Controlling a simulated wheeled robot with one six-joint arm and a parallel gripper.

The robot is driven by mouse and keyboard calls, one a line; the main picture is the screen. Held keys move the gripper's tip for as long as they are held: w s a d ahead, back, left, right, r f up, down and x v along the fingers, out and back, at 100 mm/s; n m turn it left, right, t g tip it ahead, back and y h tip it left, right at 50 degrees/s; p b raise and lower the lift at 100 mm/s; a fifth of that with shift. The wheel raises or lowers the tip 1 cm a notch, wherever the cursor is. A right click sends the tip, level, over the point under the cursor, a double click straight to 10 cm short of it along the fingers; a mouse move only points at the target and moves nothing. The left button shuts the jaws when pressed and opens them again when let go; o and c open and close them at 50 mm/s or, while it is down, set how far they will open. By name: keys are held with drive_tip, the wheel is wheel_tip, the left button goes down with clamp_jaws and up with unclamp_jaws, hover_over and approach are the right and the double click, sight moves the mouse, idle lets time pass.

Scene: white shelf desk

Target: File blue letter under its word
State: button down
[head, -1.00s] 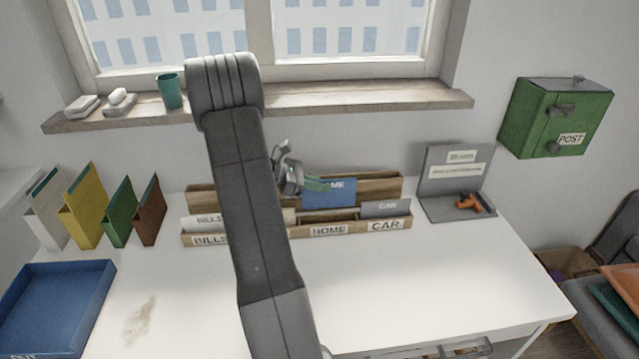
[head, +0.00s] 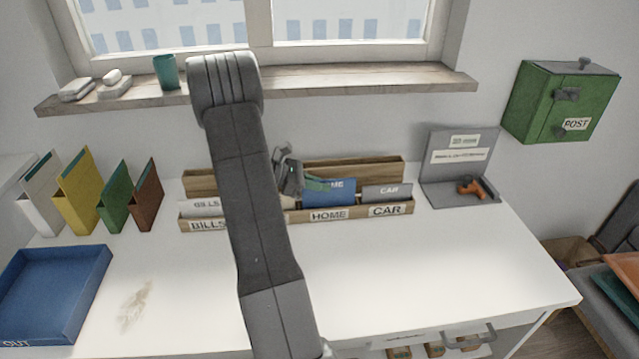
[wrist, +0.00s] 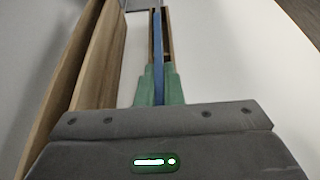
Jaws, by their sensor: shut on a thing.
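The blue letter (head: 332,196) stands upright in the wooden sorter (head: 358,208), behind the HOME label (head: 328,215). Its printed word is partly covered by my fingers, with "ME" showing. My gripper (head: 318,184) is shut on the letter's upper left part. In the wrist view the green fingertips (wrist: 158,85) pinch the blue letter (wrist: 158,50), seen edge-on. The letter's lower edge is hidden behind the sorter's front board.
Grey cards show in the BILLS (head: 205,206) and CAR (head: 387,191) sections. A grey stand with an orange object (head: 471,188) is to the right. A blue tray (head: 100,262) lies front left. The desk's front middle is clear.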

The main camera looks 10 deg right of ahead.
drive_tip(key=c, duration=1.5)
unclamp_jaws()
drive_tip(key=v, duration=1.3)
drive_tip(key=shift+a+b, duration=0.35)
drive_tip(key=shift+b, duration=0.05)
